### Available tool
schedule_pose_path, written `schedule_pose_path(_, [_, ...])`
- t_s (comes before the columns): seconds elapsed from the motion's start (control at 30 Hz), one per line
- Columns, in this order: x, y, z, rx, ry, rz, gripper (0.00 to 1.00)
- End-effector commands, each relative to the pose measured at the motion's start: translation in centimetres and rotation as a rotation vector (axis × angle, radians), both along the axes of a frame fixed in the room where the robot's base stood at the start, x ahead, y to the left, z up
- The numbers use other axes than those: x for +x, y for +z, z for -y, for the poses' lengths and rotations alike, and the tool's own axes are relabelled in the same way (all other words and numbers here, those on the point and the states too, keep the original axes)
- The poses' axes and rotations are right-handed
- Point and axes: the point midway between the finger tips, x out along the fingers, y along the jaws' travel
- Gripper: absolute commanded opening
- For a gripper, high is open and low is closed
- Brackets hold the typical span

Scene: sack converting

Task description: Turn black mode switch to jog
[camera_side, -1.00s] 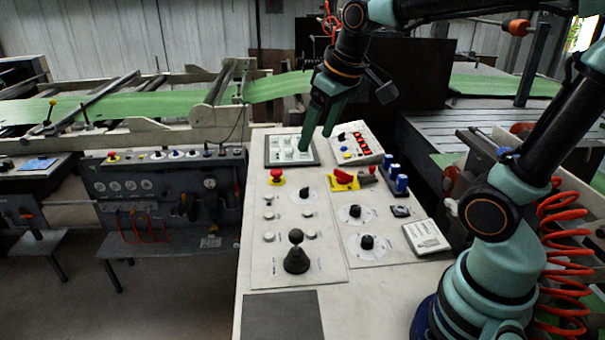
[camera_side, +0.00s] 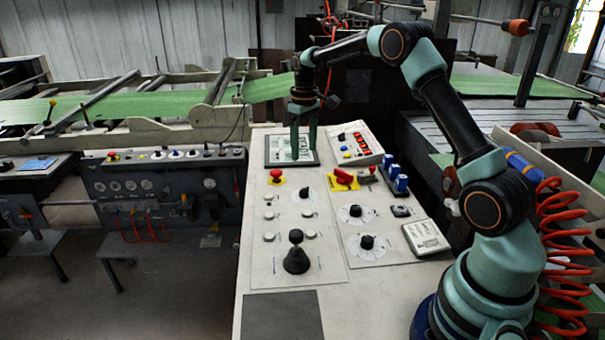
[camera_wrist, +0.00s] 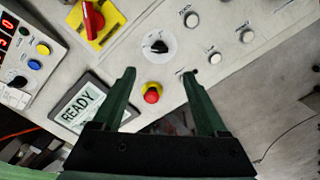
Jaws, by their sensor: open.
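A black knob (camera_side: 305,193) sits on a round white dial on the left panel. In the wrist view, the black knob (camera_wrist: 159,46) lies just beyond and between my fingertips. Two more black knobs, one upper (camera_side: 355,210) and one lower (camera_side: 366,242), sit on dials on the right panel. Labels are too small to read, so I cannot tell which is the mode switch. My gripper (camera_wrist: 159,72) is open and empty, pointing down. In the side view, my gripper (camera_side: 303,155) is over the display at the console's far end, apart from the knobs.
A red mushroom button (camera_wrist: 152,92) lies between my fingers in the wrist view. A display reading READY (camera_wrist: 80,105) is beside it. A red lever switch (camera_side: 343,178) on yellow and a tall black joystick (camera_side: 296,255) stand up from the console.

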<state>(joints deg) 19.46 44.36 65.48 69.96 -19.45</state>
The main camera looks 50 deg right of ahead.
Motion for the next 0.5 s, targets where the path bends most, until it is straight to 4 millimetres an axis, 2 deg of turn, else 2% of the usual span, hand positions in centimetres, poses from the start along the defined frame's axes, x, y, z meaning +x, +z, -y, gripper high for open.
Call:
schedule_pose_path(0.23, [0.0,-2.2,0.2,0.003,0.0,-0.007,0.76])
schedule_pose_path(0.5, [-0.1,-7.4,0.1,0.003,0.0,-0.008,0.76])
